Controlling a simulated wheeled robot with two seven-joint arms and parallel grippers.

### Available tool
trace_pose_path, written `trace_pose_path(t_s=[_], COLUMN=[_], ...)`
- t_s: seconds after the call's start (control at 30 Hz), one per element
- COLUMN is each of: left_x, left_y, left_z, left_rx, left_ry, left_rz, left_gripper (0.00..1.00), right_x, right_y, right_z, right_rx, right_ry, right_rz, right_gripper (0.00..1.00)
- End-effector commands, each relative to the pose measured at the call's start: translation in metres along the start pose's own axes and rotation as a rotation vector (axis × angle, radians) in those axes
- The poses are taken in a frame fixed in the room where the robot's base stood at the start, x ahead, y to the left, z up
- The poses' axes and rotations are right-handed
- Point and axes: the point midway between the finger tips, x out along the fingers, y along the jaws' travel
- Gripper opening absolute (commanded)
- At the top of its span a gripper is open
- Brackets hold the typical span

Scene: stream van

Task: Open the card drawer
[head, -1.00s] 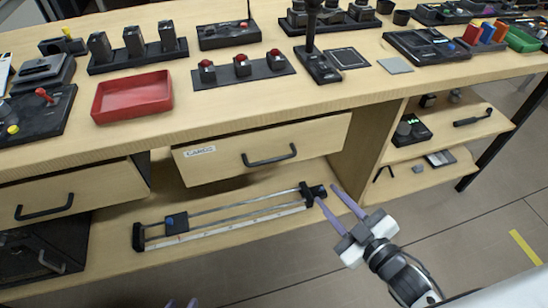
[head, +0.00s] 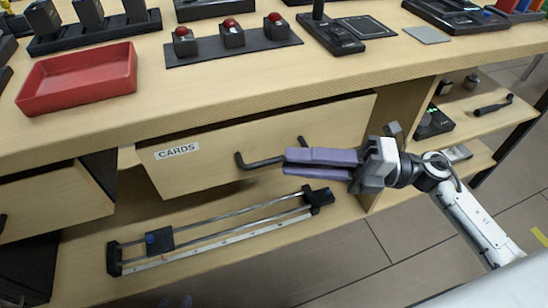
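The card drawer (head: 215,158) is a pale wood drawer front labelled CARDS, under the counter. A dark gap shows along its top edge. I cannot tell how far out it stands. Its black bar handle (head: 262,163) is in the middle of the front. My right gripper (head: 288,162) comes from the right with its purple fingers close together at the right half of the handle. The bar runs in between the fingertips, and the fingers hide part of it.
Above is the counter with a red tray (head: 80,78), a strip with red buttons (head: 232,38) and other devices. A rail slider (head: 215,230) lies on the shelf below the drawer. Another drawer (head: 55,200) is at left. Open shelves (head: 470,115) are at right.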

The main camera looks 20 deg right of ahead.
Motion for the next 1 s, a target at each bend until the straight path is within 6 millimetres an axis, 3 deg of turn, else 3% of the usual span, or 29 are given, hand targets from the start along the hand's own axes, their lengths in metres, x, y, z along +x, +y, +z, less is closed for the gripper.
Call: trace_pose_path(t_s=[0.1,0.3,0.67,0.83,1.0], left_x=[0.001,0.003,0.003,0.003,0.003], left_y=[0.0,0.0,0.001,0.001,0.001], left_z=[0.001,-0.004,-0.004,-0.004,-0.003], left_rx=[0.001,0.004,0.005,0.005,0.005], left_ry=[-0.006,0.002,0.003,0.003,0.001], left_rz=[0.001,0.002,0.004,0.004,0.005], left_gripper=[0.31,0.31,0.31,0.31,0.31], right_x=[0.022,0.044,0.049,0.049,0.049], right_y=[0.001,0.0,0.0,0.0,0.0], right_z=[0.0,0.001,0.0,0.0,0.0], right_rx=[-0.001,0.001,0.003,0.003,0.003], right_ry=[0.0,-0.002,-0.001,-0.002,-0.002], right_rz=[0.005,0.002,0.001,0.001,0.001], right_gripper=[0.28,0.28,0.28,0.0,0.0])
